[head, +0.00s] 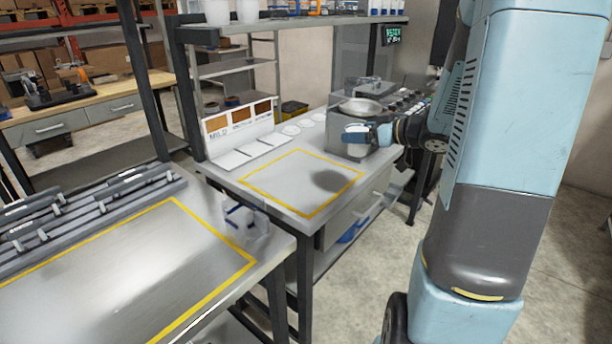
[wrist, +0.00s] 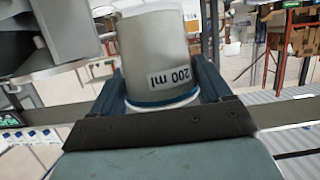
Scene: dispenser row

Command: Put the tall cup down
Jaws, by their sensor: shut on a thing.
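My gripper (head: 374,134) is shut on a pale grey cup (wrist: 158,50) and holds it above the bench. The cup carries a "200 ml" label, which reads upside down in the wrist view, and a blue band between the fingers. In the head view the cup (head: 356,133) is small and partly hidden by the gripper. The fingers also show on both sides of the cup in the wrist view (wrist: 162,88). Below lies a steel bench (head: 285,180) with a yellow-outlined square; a dark shadow falls inside its right part.
A white dispenser panel (head: 240,128) stands at the bench's back left. A grey machine with a round pan (head: 360,106) is close behind the cup. The yellow square looks empty.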

